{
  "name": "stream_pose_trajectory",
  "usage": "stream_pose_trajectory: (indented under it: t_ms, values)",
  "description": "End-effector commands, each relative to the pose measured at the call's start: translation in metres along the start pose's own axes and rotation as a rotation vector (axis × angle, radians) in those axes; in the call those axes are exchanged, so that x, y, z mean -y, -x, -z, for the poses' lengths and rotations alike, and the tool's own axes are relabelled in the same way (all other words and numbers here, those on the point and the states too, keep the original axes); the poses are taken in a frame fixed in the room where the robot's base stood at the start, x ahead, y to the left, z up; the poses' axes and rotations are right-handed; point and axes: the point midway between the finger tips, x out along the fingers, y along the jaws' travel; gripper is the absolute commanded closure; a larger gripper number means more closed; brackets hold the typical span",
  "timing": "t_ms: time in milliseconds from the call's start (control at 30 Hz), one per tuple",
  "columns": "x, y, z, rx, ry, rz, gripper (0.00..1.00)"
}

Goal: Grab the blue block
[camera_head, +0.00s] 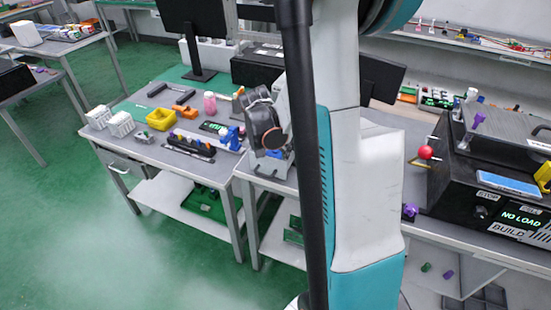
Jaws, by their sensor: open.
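A small blue block-like thing (231,138) sits near the right front edge of the left workbench, partly hidden at its right by my arm's end. My gripper (262,120) shows as a dark shape above the bench, just right of the blue thing. It is open. Its fingertips are hard to make out, and I see no contact with the blue thing. A flat blue piece (507,184) also lies on the black machine at the right.
The left workbench (222,167) holds a yellow bin (160,119), white racks (120,124), a black holder with coloured pegs (190,147) and a pink bottle (210,102). A black machine (460,185) with a red-knobbed lever (425,152) stands right. Green floor is clear at front left.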

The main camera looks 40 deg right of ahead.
Motion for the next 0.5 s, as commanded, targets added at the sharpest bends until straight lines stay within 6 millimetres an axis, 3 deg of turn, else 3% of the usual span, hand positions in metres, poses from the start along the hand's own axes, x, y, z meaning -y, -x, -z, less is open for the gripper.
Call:
stream_pose_trajectory:
  t_ms: [33,133,367,500]
  values:
    - [0.000,-0.011,-0.001,0.000,-0.001,0.000,0.27]
    - [0.000,-0.021,-0.001,0.000,-0.001,0.000,0.27]
    - [0.000,-0.021,0.000,0.000,0.000,0.000,0.27]
    - [0.000,-0.021,0.000,0.000,0.000,0.000,0.56]
